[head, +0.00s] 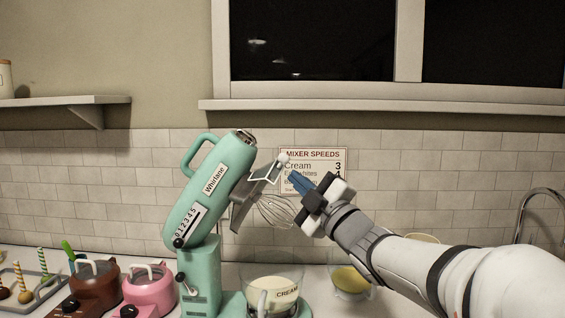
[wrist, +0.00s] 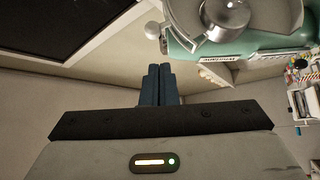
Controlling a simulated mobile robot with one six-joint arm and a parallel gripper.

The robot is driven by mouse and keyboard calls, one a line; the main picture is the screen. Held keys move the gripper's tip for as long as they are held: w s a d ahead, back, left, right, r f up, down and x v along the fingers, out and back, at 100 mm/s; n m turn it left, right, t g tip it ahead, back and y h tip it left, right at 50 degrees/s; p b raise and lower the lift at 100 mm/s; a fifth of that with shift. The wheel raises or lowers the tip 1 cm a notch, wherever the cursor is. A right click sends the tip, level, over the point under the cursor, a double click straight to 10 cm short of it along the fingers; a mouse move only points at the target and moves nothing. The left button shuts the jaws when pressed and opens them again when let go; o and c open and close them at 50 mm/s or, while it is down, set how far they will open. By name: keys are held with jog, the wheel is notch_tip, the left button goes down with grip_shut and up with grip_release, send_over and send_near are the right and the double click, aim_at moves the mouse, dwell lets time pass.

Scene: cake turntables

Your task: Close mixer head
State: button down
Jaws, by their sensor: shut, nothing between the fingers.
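The mint-green mixer head (head: 212,188) is tilted up on its mint stand (head: 200,275), with a handle at its top and a wire whisk (head: 275,210) hanging from its underside. A glass bowl (head: 273,284) labelled CREAM stands below it on the mixer base. My gripper (head: 296,180) is shut and empty, its blue fingers just right of the raised head, near the whisk mount. Whether the fingers touch anything there I cannot tell. In the wrist view the shut blue fingers (wrist: 159,85) show left of the green mixer head (wrist: 270,42).
A brown pot (head: 92,285) and a pink pot (head: 148,290) stand left of the mixer, beside a tray of cake pops (head: 35,285). A bowl with yellow contents (head: 350,280) is under my arm. A MIXER SPEEDS sign (head: 315,155) is on the tiled wall behind.

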jog(key=w+a+r+p, duration=0.1)
jog(key=w, duration=0.1)
jog(key=w+a+r+n+y+p, duration=0.1)
jog(key=w+a+p, duration=0.1)
jog(key=w+a+r+n+p, duration=0.1)
jog(key=w+a+r, duration=0.1)
jog(key=shift+w+g+y, duration=0.2)
jog(key=shift+g+y, duration=0.2)
jog(key=shift+d+f, duration=0.45)
jog(key=shift+d, duration=0.05)
jog(key=shift+f, duration=0.15)
